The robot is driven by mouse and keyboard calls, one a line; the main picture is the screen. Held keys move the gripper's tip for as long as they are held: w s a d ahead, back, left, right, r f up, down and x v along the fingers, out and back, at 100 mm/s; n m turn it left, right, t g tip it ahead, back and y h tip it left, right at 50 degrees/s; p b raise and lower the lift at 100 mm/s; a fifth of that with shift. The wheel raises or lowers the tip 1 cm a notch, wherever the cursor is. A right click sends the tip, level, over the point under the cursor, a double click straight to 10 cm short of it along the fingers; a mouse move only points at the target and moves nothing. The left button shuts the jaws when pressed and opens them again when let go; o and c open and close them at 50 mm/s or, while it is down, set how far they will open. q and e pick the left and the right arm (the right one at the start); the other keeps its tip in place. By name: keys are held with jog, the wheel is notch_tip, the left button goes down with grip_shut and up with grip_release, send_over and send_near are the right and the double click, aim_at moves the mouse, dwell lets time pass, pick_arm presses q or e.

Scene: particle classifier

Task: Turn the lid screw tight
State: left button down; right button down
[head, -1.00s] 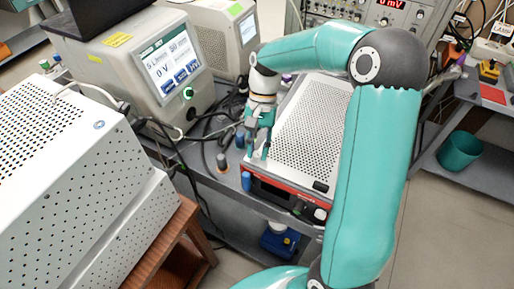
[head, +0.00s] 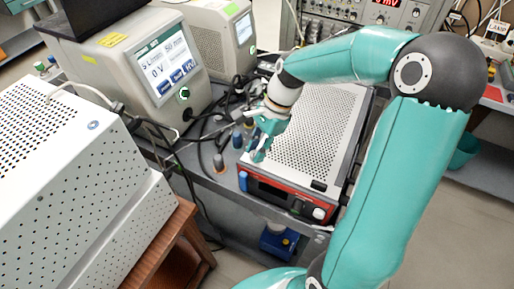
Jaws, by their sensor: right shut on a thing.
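My right gripper (head: 258,150) is over the front left corner of the white perforated box with a red front edge (head: 312,125). It points down at a tilt, its fingers shut on a small part, probably the lid screw, which the fingers hide. I cannot tell whether the part touches the box. A blue post (head: 243,181) stands at the box's front left corner, just below the fingertips in the picture. Another dark blue piece (head: 237,139) stands behind and left of the gripper. My left gripper is not in view.
A grey instrument with a lit screen (head: 168,70) stands behind left, with black cables (head: 190,140) running toward the gripper. A large white perforated housing (head: 70,170) fills the left. A blue device (head: 278,243) sits below the bench. Floor shows at the front right.

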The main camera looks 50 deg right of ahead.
jog(key=shift+m, duration=0.3)
jog(key=c, duration=1)
grip_release()
jog(key=shift+o, duration=0.2)
jog(key=v, duration=1.1)
jog(key=shift+s+r, duration=0.2)
jog(key=shift+r, duration=0.2)
jog(key=shift+d, duration=0.1)
